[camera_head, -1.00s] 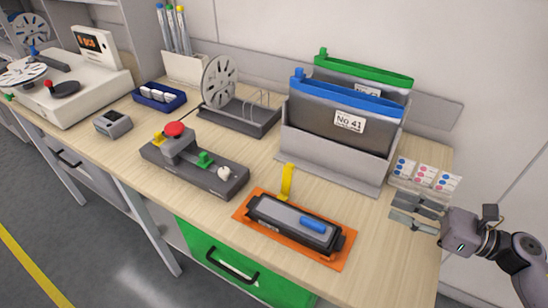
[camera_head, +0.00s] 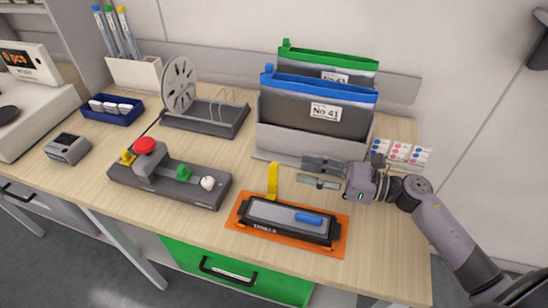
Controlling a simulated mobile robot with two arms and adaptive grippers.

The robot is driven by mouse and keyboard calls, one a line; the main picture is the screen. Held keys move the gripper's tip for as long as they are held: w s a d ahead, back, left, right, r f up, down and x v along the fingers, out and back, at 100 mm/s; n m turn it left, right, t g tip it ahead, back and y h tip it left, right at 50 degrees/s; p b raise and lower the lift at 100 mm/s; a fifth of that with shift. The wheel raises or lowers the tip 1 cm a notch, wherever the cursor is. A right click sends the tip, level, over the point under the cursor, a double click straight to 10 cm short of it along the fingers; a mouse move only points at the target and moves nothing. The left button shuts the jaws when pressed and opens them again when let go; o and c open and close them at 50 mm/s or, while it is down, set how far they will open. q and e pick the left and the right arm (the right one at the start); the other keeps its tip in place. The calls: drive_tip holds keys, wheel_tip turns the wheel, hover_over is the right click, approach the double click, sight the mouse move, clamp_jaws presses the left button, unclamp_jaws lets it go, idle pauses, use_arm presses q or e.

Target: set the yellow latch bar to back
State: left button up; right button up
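The yellow latch bar (camera_head: 272,181) stands upright at the back left edge of a dark grey device (camera_head: 285,219) lying on an orange mat (camera_head: 337,243). A blue piece (camera_head: 309,218) lies on the device's top. My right gripper (camera_head: 303,173) comes in from the right, its fingers pointing left toward the bar. The fingers are apart with a gap between them and nothing held. The fingertips are to the right of the bar, with space between. My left gripper is out of view.
A grey holder with blue- and green-topped folders (camera_head: 315,107) stands just behind the gripper. A control box (camera_head: 168,184) with red, green, yellow and white knobs sits to the left. A label card stand (camera_head: 402,152) is behind my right wrist.

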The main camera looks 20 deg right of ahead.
sight(279, 165)
drive_tip(key=p+x, duration=0.2)
drive_tip(key=x, duration=0.5)
drive_tip(key=shift+w+a+r, duration=0.1)
drive_tip(key=shift+w+a, duration=0.05)
drive_tip(key=shift+a, duration=0.1)
drive_tip(key=shift+w+a, duration=0.25)
drive_tip(key=shift+a, duration=0.2)
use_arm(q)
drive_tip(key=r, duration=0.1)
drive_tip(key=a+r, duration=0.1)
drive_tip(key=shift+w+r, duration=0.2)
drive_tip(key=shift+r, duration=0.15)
use_arm(e)
drive_tip(key=shift+c, duration=0.5)
clamp_jaws()
